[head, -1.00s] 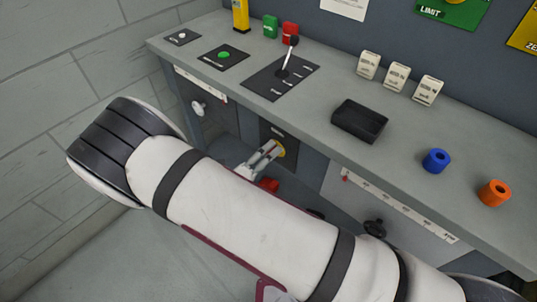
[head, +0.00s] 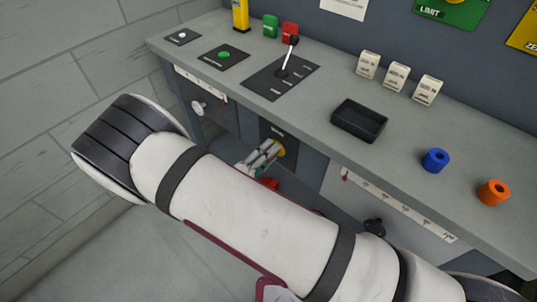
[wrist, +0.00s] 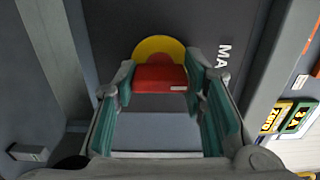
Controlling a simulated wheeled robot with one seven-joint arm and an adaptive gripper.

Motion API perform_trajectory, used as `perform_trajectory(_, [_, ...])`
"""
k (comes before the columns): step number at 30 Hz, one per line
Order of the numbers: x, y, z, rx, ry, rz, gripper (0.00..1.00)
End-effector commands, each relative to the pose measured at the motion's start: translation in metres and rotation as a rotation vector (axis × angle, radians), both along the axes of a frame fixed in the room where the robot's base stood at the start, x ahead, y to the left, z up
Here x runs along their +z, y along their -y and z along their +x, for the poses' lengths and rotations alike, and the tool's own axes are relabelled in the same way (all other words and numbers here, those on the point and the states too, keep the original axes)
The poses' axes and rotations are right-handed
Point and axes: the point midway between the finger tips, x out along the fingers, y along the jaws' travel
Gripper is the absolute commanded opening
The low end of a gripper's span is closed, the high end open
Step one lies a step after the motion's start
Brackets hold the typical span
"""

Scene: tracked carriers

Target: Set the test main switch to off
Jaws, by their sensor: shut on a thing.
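The main switch is a red handle (wrist: 160,78) on a yellow round plate (wrist: 158,48), set in a dark panel below the counter. Part of a white label, "MA", shows beside it in the wrist view. In the head view the yellow plate (head: 281,150) shows, with the handle mostly hidden by my gripper (head: 262,154). My gripper (wrist: 165,100) has its teal-padded fingers on both sides of the red handle in the wrist view and is shut on it. I cannot clearly read the handle's angle or any position marks.
The grey counter (head: 310,105) runs above the panel. On it are a lever plate (head: 268,84), a black tray (head: 359,121), a blue ring (head: 435,160) and an orange ring (head: 493,193). My arm crosses the foreground.

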Motion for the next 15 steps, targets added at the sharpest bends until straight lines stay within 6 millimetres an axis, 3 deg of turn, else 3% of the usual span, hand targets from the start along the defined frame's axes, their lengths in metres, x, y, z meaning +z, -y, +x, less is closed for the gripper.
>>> perform_trajectory(1, [0.0001,-0.0016,0.0014,0.005,0.000,0.002,0.45])
perform_trajectory(3, [0.0001,-0.0013,0.0011,0.004,0.000,0.002,0.58])
perform_trajectory(15, [-0.0002,-0.0045,-0.0042,0.002,0.000,0.002,0.58])
